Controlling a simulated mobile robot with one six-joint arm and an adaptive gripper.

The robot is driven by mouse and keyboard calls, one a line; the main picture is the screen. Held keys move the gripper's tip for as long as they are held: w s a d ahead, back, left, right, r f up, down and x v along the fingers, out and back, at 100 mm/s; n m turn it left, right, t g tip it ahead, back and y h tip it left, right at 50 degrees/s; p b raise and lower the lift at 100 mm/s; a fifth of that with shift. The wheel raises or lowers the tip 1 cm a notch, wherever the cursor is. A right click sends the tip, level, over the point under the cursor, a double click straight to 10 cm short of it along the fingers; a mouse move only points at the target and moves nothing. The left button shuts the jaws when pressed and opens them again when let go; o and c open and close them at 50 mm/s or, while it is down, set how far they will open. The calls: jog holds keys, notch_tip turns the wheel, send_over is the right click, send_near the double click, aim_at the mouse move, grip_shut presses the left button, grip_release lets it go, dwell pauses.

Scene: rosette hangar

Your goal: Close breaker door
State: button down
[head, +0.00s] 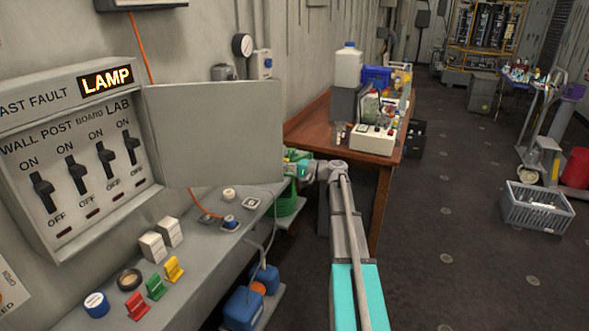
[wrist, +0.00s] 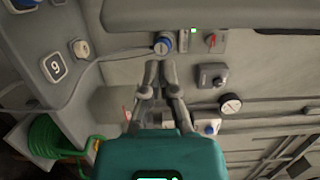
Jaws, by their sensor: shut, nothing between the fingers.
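The breaker door (head: 215,135) is a flat grey panel, swung wide open to the right of the breaker box (head: 85,160). The box front shows, with several black switches under a lit LAMP sign. My gripper (wrist: 160,67) is shut and empty. In the head view my arm reaches to just right of the door's lower right edge; the fingertips are hidden there. In the wrist view a broad grey edge (wrist: 215,14), probably the door, crosses the top above the fingertips. I cannot tell whether they touch.
A grey bench (head: 200,262) below the box holds white blocks, coloured clips and a tape roll (head: 129,279). A wooden table (head: 312,128) with bottles and boxes stands behind my arm. A green hose coil (wrist: 55,138) shows in the wrist view. The floor at right is clear up to a crate (head: 538,208).

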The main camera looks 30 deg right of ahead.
aim_at(282, 173)
jog(key=shift+s+a, duration=0.45)
jog(key=shift+s, duration=0.45)
jog(key=shift+s+a, duration=0.45)
jog(key=shift+s, duration=0.4)
